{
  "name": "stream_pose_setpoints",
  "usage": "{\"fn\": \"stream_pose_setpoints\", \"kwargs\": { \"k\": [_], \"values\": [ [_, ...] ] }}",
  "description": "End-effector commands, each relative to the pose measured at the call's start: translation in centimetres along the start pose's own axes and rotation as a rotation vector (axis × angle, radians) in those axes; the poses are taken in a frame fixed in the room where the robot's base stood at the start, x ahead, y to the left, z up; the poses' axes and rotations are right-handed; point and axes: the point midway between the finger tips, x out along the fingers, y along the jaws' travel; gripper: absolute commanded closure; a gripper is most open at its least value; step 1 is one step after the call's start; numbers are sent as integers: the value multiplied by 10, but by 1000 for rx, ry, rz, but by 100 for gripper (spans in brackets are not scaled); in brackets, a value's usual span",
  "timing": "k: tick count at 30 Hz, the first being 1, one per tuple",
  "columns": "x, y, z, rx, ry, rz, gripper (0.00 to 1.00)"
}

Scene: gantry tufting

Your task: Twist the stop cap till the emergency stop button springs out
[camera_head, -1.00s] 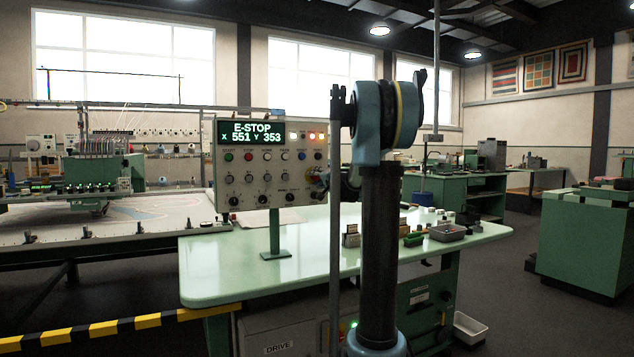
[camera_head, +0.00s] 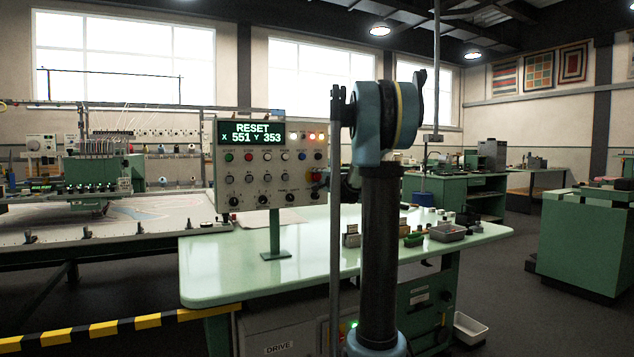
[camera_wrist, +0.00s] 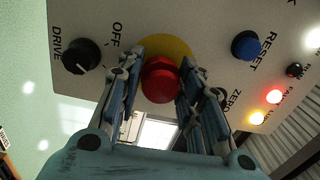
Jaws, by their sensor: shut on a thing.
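The control panel (camera_head: 243,166) stands on a post on the green table, and its screen (camera_head: 252,132) reads RESET with X 551 Y 353. The red emergency stop cap (camera_wrist: 160,80) sits on a yellow disc (camera_wrist: 182,47) in the wrist view. My gripper (camera_wrist: 162,76) is closed around the cap, one finger on each side. In the head view the cap (camera_head: 316,177) shows as a small red patch beside my arm, which hides most of the gripper.
Beside the cap are a black DRIVE knob (camera_wrist: 81,56) and a blue RESET button (camera_wrist: 246,45). Lit lamps (camera_wrist: 274,96) glow near the panel edge. A grey tray (camera_head: 447,233) and small parts lie on the table (camera_head: 225,270), whose front left is clear.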

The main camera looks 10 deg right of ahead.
Motion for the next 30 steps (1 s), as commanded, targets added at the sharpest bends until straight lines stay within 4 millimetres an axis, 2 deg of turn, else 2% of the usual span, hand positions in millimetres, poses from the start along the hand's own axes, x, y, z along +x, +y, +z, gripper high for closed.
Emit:
{"fn": "stream_pose_setpoints", "kwargs": {
  "k": [9,10,12,23,26,30],
  "values": [
    [-2,2,0,-2,2,2,90],
    [-2,2,0,-2,2,2,62],
    [-2,2,0,-2,2,2,46],
    [-2,1,0,-1,0,1,46],
    [-7,1,0,-1,1,1,46],
    [-23,1,0,-1,1,1,46]
  ]
}}
